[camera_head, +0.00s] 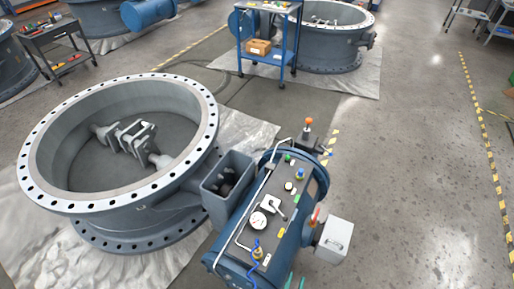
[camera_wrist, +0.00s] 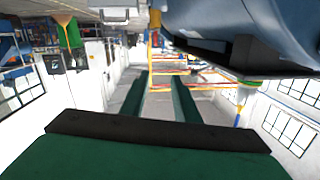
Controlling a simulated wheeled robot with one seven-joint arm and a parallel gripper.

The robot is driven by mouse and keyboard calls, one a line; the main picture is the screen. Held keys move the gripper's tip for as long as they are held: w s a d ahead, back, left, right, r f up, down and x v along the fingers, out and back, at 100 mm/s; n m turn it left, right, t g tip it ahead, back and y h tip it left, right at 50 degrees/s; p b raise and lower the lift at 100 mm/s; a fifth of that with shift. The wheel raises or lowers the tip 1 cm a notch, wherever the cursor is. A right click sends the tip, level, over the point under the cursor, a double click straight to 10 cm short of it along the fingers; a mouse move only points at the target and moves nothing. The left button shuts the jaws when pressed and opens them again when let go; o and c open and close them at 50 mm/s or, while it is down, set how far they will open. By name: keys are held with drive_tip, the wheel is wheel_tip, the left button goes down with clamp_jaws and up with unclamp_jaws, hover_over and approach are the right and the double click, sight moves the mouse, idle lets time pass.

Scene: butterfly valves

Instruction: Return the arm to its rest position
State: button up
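My gripper (camera_head: 295,282) shows only as two small teal tips at the bottom edge of the head view, with a gap between them. They are just below the near end of the blue valve actuator (camera_head: 235,268); whether they touch it I cannot tell. In the wrist view two dark green fingers (camera_wrist: 160,88) stand apart with nothing between them, beyond a broad green part at the bottom. The rest of my arm is out of the head view.
The actuator's panel carries a gauge (camera_head: 257,220), knobs and pipes; a light grey box (camera_head: 334,240) sticks out at its right. A big flanged valve (camera_head: 60,205) lies left. A blue trolley (camera_head: 240,55) stands behind. The floor at right is clear. In the wrist view a blue-grey body (camera_wrist: 245,25) fills the upper right.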

drive_tip(key=s+a+r+n+y, duration=0.2)
drive_tip(key=s+a+r, duration=0.2)
drive_tip(key=r, duration=0.5)
drive_tip(key=s+a+r+n+y, duration=0.2)
drive_tip(key=s+a+r, duration=0.3)
drive_tip(key=r, duration=0.5)
drive_tip(key=s+a+r+n+y, duration=0.1)
drive_tip(key=s+a+r+y, duration=0.1)
drive_tip(key=s+a+r, duration=0.3)
wheel_tip(320, 180, up, 5)
drive_tip(key=shift+s+f+n+g, duration=0.15)
drive_tip(key=shift+s+n+g, duration=0.25)
drive_tip(key=shift+s, duration=0.5)
drive_tip(key=shift+a, duration=0.1)
